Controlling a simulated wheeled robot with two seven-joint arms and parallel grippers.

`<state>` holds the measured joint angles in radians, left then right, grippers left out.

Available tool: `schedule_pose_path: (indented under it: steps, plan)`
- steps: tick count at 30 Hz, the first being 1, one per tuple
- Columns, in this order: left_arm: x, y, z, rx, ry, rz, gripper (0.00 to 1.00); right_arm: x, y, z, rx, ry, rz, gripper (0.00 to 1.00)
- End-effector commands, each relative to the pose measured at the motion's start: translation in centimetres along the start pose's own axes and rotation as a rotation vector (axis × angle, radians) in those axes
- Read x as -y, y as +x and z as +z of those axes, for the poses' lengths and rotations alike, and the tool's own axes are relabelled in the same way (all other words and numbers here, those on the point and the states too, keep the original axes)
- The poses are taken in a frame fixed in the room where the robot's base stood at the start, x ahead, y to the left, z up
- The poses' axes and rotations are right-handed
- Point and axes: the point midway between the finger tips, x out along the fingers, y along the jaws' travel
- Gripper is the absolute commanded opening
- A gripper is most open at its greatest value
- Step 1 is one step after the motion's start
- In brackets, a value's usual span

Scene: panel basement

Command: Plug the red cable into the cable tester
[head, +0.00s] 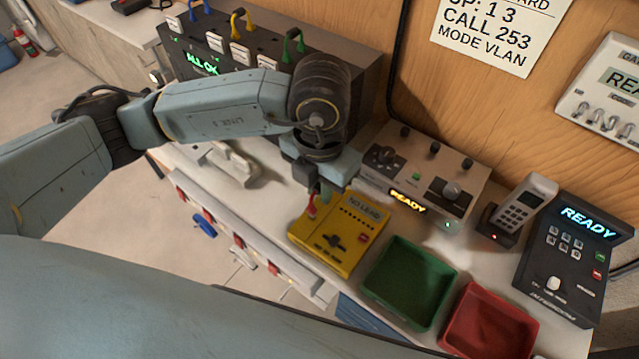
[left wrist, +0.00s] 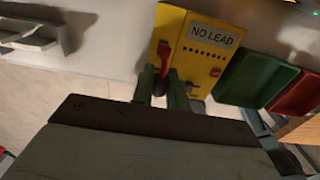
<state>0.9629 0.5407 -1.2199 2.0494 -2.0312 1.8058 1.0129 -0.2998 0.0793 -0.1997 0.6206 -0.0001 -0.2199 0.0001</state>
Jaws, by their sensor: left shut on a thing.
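The yellow cable tester (head: 322,258) lies on the white bench, its display reading NO LEAD; it also shows in the left wrist view (left wrist: 203,62). My left gripper (head: 321,196) comes down over the tester's far left corner, shut on the red cable (head: 311,207). In the left wrist view the red cable (left wrist: 164,60) shows between the fingertips of my left gripper (left wrist: 162,88), over the tester's left side. I cannot tell whether its plug touches the tester. My right gripper is not in view.
A green tray (head: 452,282) and a red tray (head: 527,322) stand right of the tester. A grey box with knobs (head: 470,175) reading READY is behind it. A dark panel (head: 345,65) with colored cable loops stands behind my arm. A phone (head: 530,200) and a dark keypad unit (head: 545,265) are at right.

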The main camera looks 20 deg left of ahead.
Motion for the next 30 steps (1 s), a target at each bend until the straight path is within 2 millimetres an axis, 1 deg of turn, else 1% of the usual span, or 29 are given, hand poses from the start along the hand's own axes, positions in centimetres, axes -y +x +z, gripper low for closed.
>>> schedule_pose_path:
  steps: [19,30]
  plan:
    - [0.02,0.02,0.07,0.001,0.0,0.0,0.0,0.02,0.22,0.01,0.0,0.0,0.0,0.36]
    - [0.02,0.27,0.08,0.001,0.0,0.0,0.0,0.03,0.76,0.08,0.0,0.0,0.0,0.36]
